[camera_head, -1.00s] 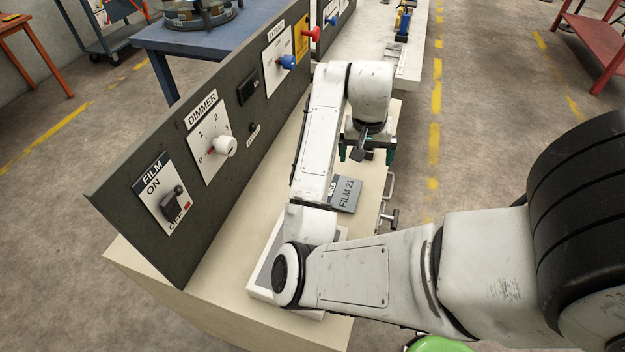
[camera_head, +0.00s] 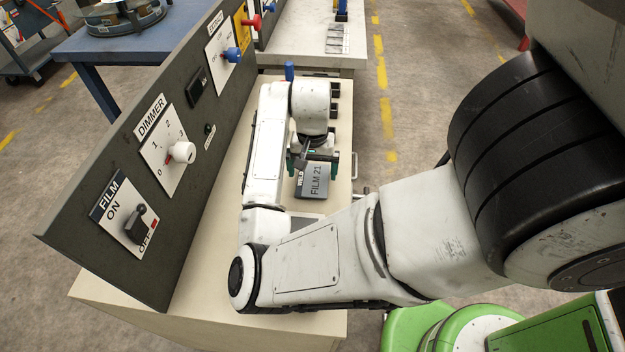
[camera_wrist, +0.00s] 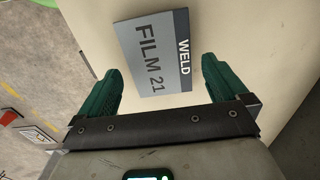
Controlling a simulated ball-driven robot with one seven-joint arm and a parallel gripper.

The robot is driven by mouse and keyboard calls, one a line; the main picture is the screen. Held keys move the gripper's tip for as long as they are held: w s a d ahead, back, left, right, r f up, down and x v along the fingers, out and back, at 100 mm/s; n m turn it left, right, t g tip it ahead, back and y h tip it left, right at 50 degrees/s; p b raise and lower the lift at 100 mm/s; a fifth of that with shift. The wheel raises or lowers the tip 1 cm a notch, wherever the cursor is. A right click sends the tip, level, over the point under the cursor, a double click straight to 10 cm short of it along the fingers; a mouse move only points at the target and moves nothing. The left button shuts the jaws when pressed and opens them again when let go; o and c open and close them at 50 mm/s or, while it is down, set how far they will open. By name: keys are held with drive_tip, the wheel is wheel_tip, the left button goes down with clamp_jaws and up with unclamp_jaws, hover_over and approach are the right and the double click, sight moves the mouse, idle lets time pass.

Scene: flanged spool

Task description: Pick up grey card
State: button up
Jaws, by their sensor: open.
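The grey card (camera_head: 315,184), marked "FILM 21" with a dark "WELD" band, lies on the cream bench top (camera_head: 222,190). It also shows in the wrist view (camera_wrist: 146,58), just beyond my fingers, slightly turned. My gripper (camera_head: 313,160) is at the far end of the card in the head view. In the wrist view my gripper (camera_wrist: 160,78) is open and empty, its green fingers spread to the left and right of the card's near part. I cannot tell how high the fingertips are above the card.
A dark upright panel (camera_head: 90,235) with switches and a dimmer knob (camera_head: 181,152) stands along the bench's left side. A blue-topped knob (camera_head: 289,70) and several small dark pieces (camera_head: 335,105) are at the bench's far end.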

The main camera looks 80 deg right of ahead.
sight(313, 181)
drive_tip(key=shift+f, duration=1.3)
drive_tip(key=shift+c, duration=0.4)
drive_tip(key=c, duration=0.8)
drive_tip(key=shift+r, duration=0.15)
